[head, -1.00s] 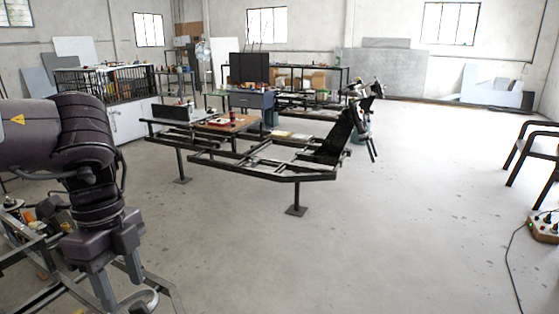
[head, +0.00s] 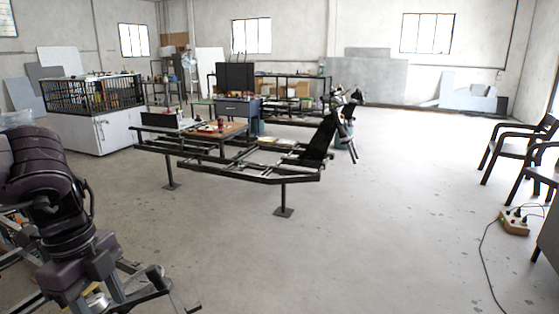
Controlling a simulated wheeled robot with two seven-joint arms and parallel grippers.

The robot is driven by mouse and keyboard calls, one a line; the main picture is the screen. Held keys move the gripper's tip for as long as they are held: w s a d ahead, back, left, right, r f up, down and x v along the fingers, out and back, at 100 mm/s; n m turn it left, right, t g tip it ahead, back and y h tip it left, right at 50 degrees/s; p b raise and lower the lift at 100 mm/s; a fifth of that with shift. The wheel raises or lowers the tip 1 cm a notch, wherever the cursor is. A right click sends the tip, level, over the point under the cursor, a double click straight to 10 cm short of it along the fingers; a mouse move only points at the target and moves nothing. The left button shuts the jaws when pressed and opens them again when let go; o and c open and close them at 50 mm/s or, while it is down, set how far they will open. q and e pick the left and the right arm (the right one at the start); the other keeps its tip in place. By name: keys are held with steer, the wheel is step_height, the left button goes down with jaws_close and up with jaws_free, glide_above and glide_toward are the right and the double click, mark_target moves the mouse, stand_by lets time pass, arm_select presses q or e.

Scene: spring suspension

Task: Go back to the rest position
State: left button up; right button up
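My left arm comes in at the lower left of the head view, and its gripper (head: 95,293) points down near the bottom edge. Its grey fingers look parted, with nothing clearly held between them. Below and behind it are metal bars of a frame (head: 165,283), partly hidden by my arm and cut by the picture edge. I cannot tell whether the gripper touches this frame. My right gripper is not in view.
A long black metal frame (head: 250,172) on posts stands mid-room. A white cabinet with a black cage (head: 105,132) is at left. Black chairs (head: 505,150) and a power strip (head: 514,222) with a cable are at right. The floor (head: 370,240) between is bare.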

arm_select(q)
step_height(320, 180, down, 20)
steer(key=w+n+t+h, duration=0.1)
steer(key=w+n+t, duration=0.2)
steer(key=n+t, duration=0.55)
steer(key=s+d+f+n+g+y, duration=0.1)
steer(key=s+d+f+n+g, duration=0.1)
steer(key=s+d+n, duration=0.45)
steer(key=s+d+f+n+g+y, duration=0.1)
steer(key=s+d+f+n+g, duration=0.15)
steer(key=s, duration=0.65)
step_height(320, 180, down, 26)
steer(key=g+p, duration=0.1)
steer(key=p, duration=0.2)
steer(key=s+a+f+p, duration=0.1)
steer(key=s+a+f, duration=0.1)
steer(key=s+f, duration=0.6)
steer(key=s+a+f+g+p, duration=0.1)
steer(key=s+f, duration=0.8)
steer(key=s, duration=0.4)
steer(key=shift+a+g+y, duration=0.3)
steer(key=shift+a, duration=0.1)
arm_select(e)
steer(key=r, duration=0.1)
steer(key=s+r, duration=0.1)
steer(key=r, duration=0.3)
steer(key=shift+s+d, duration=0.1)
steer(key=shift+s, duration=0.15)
